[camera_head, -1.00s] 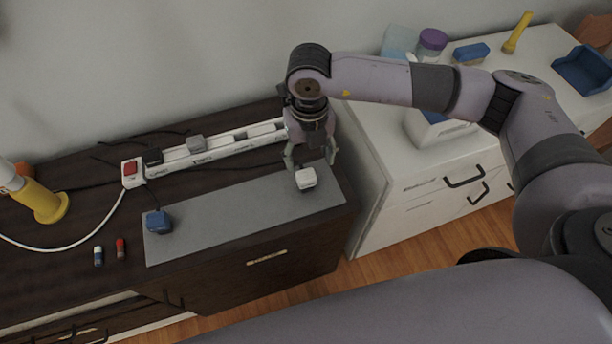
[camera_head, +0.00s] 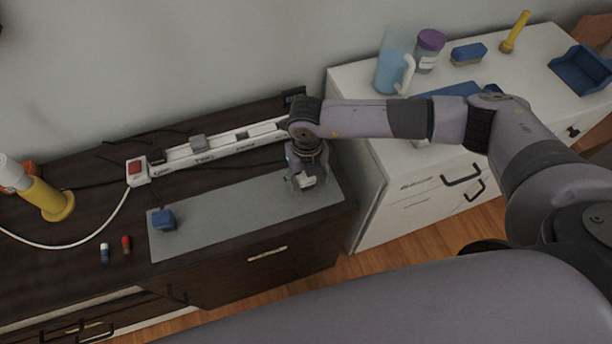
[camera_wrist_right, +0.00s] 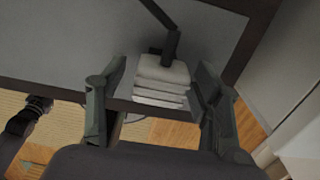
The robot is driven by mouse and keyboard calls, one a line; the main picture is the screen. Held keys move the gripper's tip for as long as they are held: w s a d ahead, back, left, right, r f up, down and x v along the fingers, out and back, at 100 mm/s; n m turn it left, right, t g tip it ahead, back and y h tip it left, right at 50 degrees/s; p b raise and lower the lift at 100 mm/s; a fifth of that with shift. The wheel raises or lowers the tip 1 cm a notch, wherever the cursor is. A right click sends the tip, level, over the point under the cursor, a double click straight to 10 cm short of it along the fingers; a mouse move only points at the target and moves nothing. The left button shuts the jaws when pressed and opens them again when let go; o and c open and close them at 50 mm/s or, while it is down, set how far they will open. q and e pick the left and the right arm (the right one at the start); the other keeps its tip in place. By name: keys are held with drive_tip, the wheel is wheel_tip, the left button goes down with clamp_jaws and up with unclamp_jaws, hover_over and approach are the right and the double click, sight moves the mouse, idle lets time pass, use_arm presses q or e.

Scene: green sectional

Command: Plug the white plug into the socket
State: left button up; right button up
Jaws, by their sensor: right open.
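The white plug (camera_wrist_right: 160,82) lies on the grey mat (camera_head: 236,212) near its right end. In the head view it is mostly hidden by my right gripper (camera_head: 307,182), which points down over it. In the wrist view the open fingers stand on both sides of the plug, with a gap on each side. A dark cord or arm-like piece rises from its far end. The white socket strip (camera_head: 226,146) with a red switch (camera_head: 135,167) lies behind the mat along the wall; a black plug (camera_head: 156,156) and a grey plug (camera_head: 198,143) sit in it. My left gripper is out of view.
A blue plug (camera_head: 163,219) lies on the mat's left end. A white cabinet (camera_head: 400,195) with a jug (camera_head: 393,66) stands at right.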

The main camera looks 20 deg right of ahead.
drive_tip(key=shift+c, duration=0.4)
drive_tip(key=c, duration=1.3)
drive_tip(key=shift+r, duration=0.1)
